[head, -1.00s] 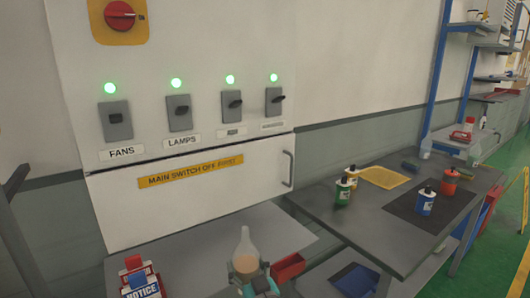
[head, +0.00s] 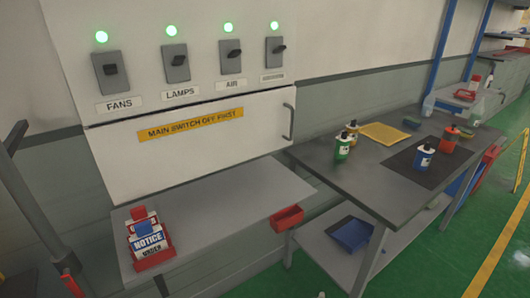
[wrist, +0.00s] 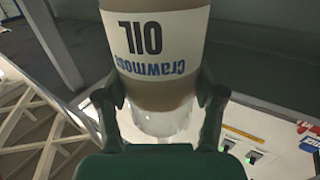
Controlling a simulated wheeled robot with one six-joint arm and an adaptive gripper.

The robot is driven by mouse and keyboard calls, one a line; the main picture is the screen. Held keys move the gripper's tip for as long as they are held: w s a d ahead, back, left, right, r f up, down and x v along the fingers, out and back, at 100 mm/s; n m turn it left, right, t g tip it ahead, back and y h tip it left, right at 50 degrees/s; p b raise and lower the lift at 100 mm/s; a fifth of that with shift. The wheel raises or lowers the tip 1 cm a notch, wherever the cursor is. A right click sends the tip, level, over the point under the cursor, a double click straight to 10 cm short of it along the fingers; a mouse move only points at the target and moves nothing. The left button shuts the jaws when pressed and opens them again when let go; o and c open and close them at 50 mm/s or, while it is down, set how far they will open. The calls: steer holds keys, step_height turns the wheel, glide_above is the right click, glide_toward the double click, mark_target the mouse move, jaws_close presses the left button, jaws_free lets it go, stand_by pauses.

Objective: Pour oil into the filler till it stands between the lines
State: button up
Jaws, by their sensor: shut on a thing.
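The oil bottle (wrist: 165,48) is in my gripper in the wrist view. It has a white label reading OIL, upside down in the picture, a brownish body and a clear part lower in the picture. My gripper (wrist: 158,100) is shut on it, with one dark green finger on each side. Neither the bottle nor my gripper shows in the head view now. I cannot make out a filler or its level lines in either view.
The head view shows a wall cabinet (head: 190,150) with switches and green lamps. Below, a grey shelf (head: 215,215) holds a red box with NOTICE signs (head: 150,242). A dark workbench (head: 350,185) at right carries several small bottles and a yellow tray (head: 384,133). Green floor is free at right.

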steer(key=s+d+f, duration=0.2)
steer(key=s+f, duration=0.2)
steer(key=shift+s+d+f+h, duration=0.15)
steer(key=shift+s+f+h, duration=0.05)
steer(key=shift+s+h, duration=0.1)
